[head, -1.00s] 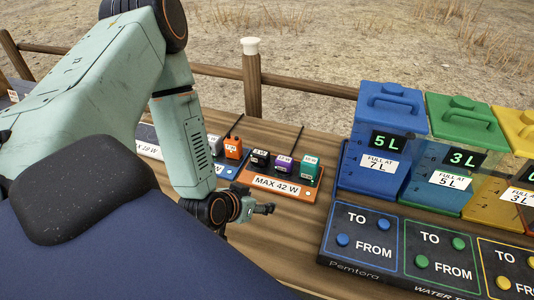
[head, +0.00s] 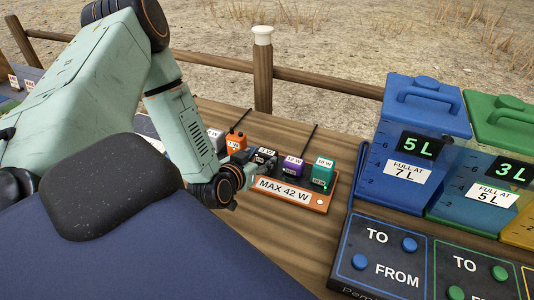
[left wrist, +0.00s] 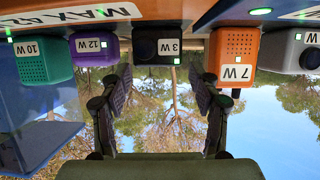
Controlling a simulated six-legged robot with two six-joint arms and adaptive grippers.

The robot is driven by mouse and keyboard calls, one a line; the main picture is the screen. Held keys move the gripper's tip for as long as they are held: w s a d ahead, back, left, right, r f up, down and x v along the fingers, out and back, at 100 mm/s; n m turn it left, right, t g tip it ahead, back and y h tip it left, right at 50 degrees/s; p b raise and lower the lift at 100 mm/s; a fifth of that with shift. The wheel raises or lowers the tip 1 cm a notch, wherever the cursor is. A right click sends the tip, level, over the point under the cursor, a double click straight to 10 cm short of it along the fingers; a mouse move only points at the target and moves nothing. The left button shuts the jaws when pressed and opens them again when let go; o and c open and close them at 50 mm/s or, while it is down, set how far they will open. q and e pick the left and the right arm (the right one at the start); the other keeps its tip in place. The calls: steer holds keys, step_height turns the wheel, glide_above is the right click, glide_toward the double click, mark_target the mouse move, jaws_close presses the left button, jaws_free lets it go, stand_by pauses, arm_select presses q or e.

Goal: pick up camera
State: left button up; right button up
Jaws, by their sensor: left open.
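A small black box with a round dark lens front, probably the camera (head: 266,155), stands on the orange-edged MAX 42 W board (head: 300,196). In the left wrist view, which is upside down, the camera (left wrist: 157,46) reads 3 W and has a green light. My left gripper (head: 247,162) is open and empty close in front of it. In the wrist view its fingers (left wrist: 160,84) are spread to either side of the camera's line, apart from it. The fingertips partly cover the camera's lower left in the head view. My right gripper is not in view.
Purple 12 W (head: 293,166) and teal 10 W (head: 322,173) boxes share the board. An orange 7 W box (head: 236,142) and a grey box (head: 215,139) stand left of the camera. Blue (head: 420,140) and green (head: 495,160) tanks stand right, behind a button panel (head: 385,252).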

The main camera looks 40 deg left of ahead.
mark_target(266, 155)
arm_select(q)
steer(key=shift+w+d+f+b, duration=0.1)
steer(key=shift+w+f+b, duration=0.15)
steer(key=shift+w, duration=0.35)
steer(key=shift+w+f+b, duration=0.15)
steer(key=shift+w+b, duration=0.1)
steer(key=shift+w, duration=0.3)
steer(key=shift+w+a+f, duration=0.3)
steer(key=shift+w, duration=0.15)
steer(key=shift+w+a+f, duration=0.25)
steer(key=shift+w+a, duration=0.05)
steer(key=shift+w, duration=0.15)
steer(key=shift+w+a+f, duration=0.15)
steer(key=shift+a, duration=0.05)
steer(key=shift+d+r, duration=0.3)
steer(key=shift+d, duration=0.05)
steer(key=shift+c, duration=1.1)
steer(key=shift+a+f, duration=0.15)
steer(key=shift+a, duration=0.05)
steer(key=c, duration=0.4)
steer(key=shift+d, duration=0.15)
steer(key=shift+c, duration=1.4)
